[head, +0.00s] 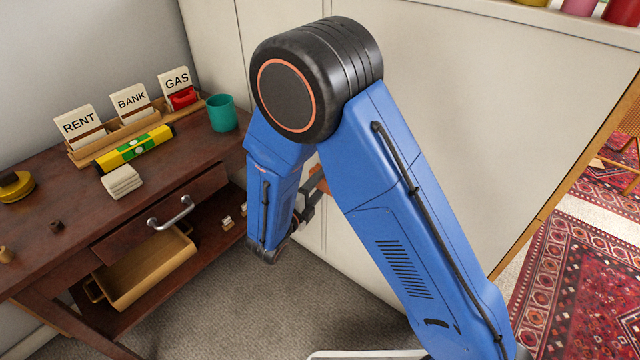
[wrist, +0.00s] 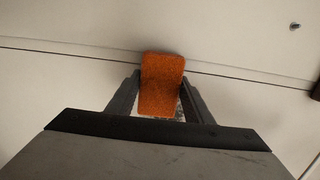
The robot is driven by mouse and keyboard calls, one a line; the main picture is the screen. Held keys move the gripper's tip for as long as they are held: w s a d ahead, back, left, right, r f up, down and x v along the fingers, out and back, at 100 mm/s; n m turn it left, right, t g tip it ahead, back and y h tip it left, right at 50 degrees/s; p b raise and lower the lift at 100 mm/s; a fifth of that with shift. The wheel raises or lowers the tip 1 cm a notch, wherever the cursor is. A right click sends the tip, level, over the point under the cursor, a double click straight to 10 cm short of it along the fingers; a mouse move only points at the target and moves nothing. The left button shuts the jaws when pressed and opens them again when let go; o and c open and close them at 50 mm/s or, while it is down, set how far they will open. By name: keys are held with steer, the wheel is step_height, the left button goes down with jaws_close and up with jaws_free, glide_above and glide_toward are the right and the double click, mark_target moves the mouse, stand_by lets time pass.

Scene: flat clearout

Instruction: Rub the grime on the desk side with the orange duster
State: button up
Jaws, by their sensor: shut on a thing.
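The orange duster (wrist: 162,85) is between the two fingers of my gripper (wrist: 160,98), which is shut on it, in front of a pale panelled surface. A small dark, speckled patch (wrist: 181,112) shows beside the duster's lower end; I cannot tell if it is grime. In the head view my arm hides most of the duster (head: 318,181) and my gripper (head: 308,203), near the pale panels. I cannot tell whether the duster touches them. The brown desk (head: 60,220) stands at the left; no grime is clear on its visible faces.
On the desk are a letter rack (head: 130,128) with cards, a teal cup (head: 221,112), a yellow-green level (head: 134,148), a folded cloth (head: 121,181) and a yellow-topped round object (head: 15,186). A tan bin (head: 145,272) sits on the lower shelf. Grey carpet (head: 300,300) is open below.

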mark_target(315, 167)
steer(key=shift+x, duration=0.85)
steer(key=shift+s+d, duration=0.1)
steer(key=shift+s+d, duration=3.35)
steer(key=shift+d, duration=0.9)
steer(key=shift+w+a+r, duration=0.35)
steer(key=shift+w+a, duration=0.35)
steer(key=shift+a, duration=0.25)
steer(key=shift+w+a+r, duration=0.4)
steer(key=shift+w+a, duration=0.35)
steer(key=shift+a, duration=0.2)
steer(key=shift+w+a+r, duration=0.35)
steer(key=shift+w+a, duration=0.35)
steer(key=shift+a, duration=0.3)
steer(key=shift+w+a, duration=1.25)
steer(key=shift+a, duration=0.1)
steer(key=shift+w+a, duration=0.55)
steer(key=shift+a, duration=0.2)
steer(key=shift+w+a, duration=0.5)
steer(key=shift+a, duration=0.25)
steer(key=shift+w+d+r, duration=0.1)
steer(key=shift+r, duration=1)
steer(key=shift+s+d, duration=1.2)
steer(key=shift+d, duration=0.25)
